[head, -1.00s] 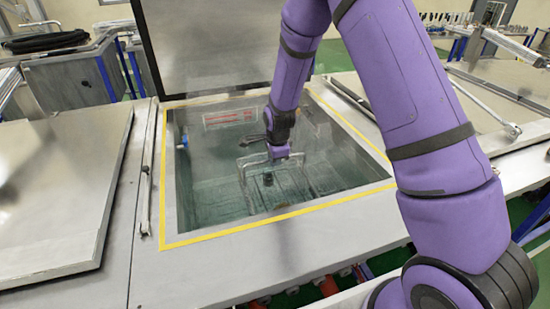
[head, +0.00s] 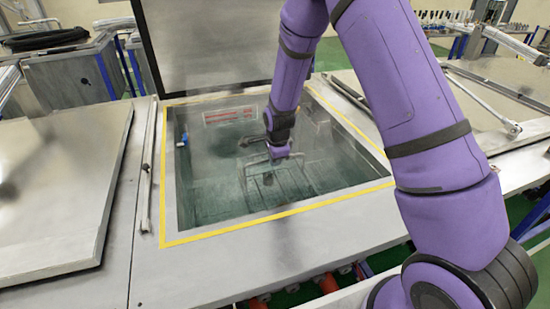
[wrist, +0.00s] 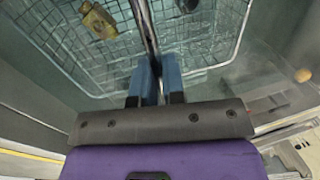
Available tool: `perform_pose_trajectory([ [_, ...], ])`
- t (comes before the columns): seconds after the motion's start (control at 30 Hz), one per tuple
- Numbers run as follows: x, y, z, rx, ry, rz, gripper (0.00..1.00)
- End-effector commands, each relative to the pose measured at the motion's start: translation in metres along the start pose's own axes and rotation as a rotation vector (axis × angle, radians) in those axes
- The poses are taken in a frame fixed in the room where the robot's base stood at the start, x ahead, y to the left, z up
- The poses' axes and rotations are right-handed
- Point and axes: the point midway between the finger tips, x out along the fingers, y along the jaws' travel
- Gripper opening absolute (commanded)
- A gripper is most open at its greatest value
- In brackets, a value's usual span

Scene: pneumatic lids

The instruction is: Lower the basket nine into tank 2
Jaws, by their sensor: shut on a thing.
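The basket nine (wrist: 92,72) is a wire mesh basket with a tall handle. In the wrist view it hangs below my gripper (wrist: 155,84), whose blue fingers are shut on the handle bar (wrist: 147,30). A brass-coloured part (wrist: 98,20) and a dark part (wrist: 188,5) lie in the basket. In the head view the basket (head: 275,182) is inside the open tank (head: 215,185), dim under the greenish liquid, with my gripper (head: 278,154) above it. I cannot tell whether the basket touches the tank floor.
A yellow line edges the tank opening (head: 163,180). A raised lid (head: 205,45) stands behind it. Closed metal lids lie to the left (head: 55,190) and right (head: 500,95). A blue fitting (head: 183,138) is on the tank's left wall.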

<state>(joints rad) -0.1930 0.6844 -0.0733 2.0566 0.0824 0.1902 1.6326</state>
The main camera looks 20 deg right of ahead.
Motion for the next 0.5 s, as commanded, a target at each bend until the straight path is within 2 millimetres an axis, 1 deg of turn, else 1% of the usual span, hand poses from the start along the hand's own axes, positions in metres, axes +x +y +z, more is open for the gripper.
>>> perform_pose_trajectory([
  [0.27,0.0003,-0.0009,0.0001,0.000,0.000,-0.003,0.00],
  [0.3,0.0003,-0.0009,0.0001,0.000,0.000,-0.003,0.12],
  [0.37,0.0003,-0.0009,0.0001,0.000,0.000,-0.003,0.26],
  [0.4,0.0004,-0.0007,0.0001,0.000,0.000,-0.002,0.35],
  [0.43,0.0005,-0.0006,0.0001,0.000,0.000,-0.002,0.40],
  [0.5,0.0006,-0.0004,0.0001,0.000,0.000,-0.002,0.40],
])
